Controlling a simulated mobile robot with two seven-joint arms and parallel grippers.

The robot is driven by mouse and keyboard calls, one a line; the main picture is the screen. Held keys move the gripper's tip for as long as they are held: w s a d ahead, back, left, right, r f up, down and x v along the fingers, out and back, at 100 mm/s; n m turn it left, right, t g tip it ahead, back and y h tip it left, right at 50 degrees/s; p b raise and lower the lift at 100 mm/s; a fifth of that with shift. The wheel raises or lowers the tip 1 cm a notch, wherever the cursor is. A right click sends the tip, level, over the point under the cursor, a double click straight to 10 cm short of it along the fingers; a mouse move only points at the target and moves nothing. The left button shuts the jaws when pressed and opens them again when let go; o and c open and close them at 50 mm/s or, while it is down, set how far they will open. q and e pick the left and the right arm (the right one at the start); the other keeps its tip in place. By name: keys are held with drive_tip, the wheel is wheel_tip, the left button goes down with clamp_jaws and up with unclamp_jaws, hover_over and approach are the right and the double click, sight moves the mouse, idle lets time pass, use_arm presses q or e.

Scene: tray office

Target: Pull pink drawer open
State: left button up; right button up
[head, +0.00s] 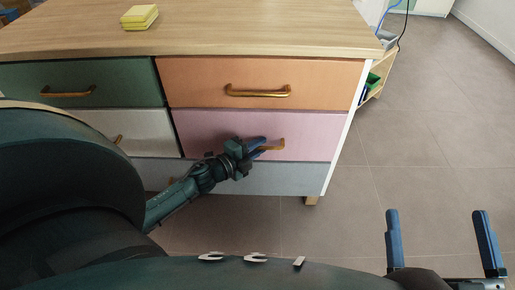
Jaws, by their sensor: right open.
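The pink drawer (205,128) is in the right column of the cabinet, below the orange one. Its front looks flush with its neighbours, so it looks closed. The right end of its brass handle (278,145) shows; the rest is hidden behind my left gripper. My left gripper (262,148) is at the handle, its blue fingers pointing right and overlapping it in the picture. I cannot tell whether the fingers are closed around it. My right gripper (440,232) is open and empty over the floor at the lower right, well away from the cabinet.
An orange drawer (200,85) is above, a grey-blue drawer (255,178) below, green (120,78) and white (95,121) drawers left. Yellow sponges (139,17) lie on the wooden top (240,30). A low shelf (380,72) stands right. The floor (420,140) right is clear.

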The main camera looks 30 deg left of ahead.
use_arm(q)
drive_tip(key=shift+c, duration=0.4)
clamp_jaws()
